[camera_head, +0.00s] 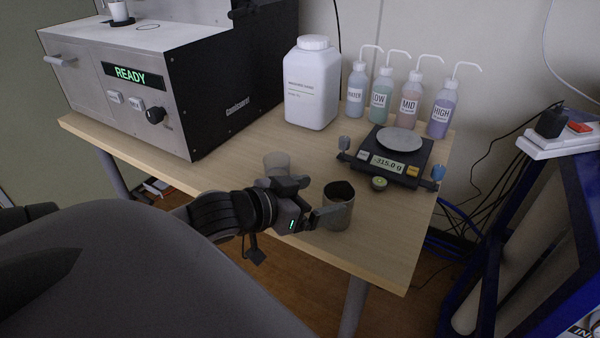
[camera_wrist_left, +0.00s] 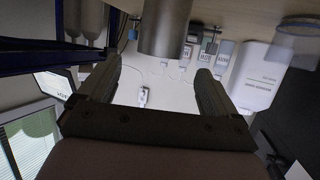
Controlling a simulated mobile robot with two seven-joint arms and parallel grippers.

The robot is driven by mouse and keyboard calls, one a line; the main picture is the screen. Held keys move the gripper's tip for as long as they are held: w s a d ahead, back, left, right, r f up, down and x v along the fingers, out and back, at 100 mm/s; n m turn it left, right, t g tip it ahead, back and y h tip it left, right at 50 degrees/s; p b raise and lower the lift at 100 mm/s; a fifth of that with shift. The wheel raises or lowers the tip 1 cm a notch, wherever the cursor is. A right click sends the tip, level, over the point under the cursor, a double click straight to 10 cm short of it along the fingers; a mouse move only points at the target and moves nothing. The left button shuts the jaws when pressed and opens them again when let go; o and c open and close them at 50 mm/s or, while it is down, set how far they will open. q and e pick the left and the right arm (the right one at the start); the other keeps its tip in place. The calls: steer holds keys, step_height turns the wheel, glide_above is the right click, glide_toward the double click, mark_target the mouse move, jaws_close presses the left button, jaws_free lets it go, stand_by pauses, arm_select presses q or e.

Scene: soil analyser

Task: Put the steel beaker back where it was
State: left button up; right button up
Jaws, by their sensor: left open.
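The steel beaker (camera_head: 338,212) stands upright on the wooden table near its front edge, its dark open mouth facing up. In the left wrist view the beaker (camera_wrist_left: 165,28) shows upside down, just beyond the fingertips and between their lines. My left gripper (camera_head: 312,199) is open and empty, close to the beaker's left side. One finger overlaps the beaker in the head view, and I cannot tell whether it touches. The scale (camera_head: 405,178) behind the beaker reads -315.0 g, and its round pan (camera_head: 400,139) is empty. My right gripper is not in view.
A clear cup (camera_head: 277,161) stands just behind my left gripper. A white jug (camera_head: 312,85) and several labelled wash bottles (camera_head: 408,100) line the back. The analyser (camera_head: 150,85) fills the left of the table. A blue frame (camera_head: 500,215) stands beyond the table's right edge.

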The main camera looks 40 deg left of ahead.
arm_select(q)
steer(key=shift+v, duration=1.75)
steer(key=s+d+f+g+y, duration=0.1)
steer(key=s+d+f+g, duration=0.35)
steer(key=s+f, duration=0.3)
steer(key=s+d+f+g+y, duration=0.1)
steer(key=s+d+f+g, duration=0.2)
steer(key=s+f+g, duration=0.45)
steer(key=w+d+t+h+p, duration=0.2)
steer(key=w+t+p, duration=0.5)
steer(key=p, duration=0.5)
steer(key=shift+d+r+m+t, duration=0.3)
steer(key=shift+d+r+t, duration=0.25)
steer(key=shift+t, duration=0.25)
steer(key=shift+f, duration=0.1)
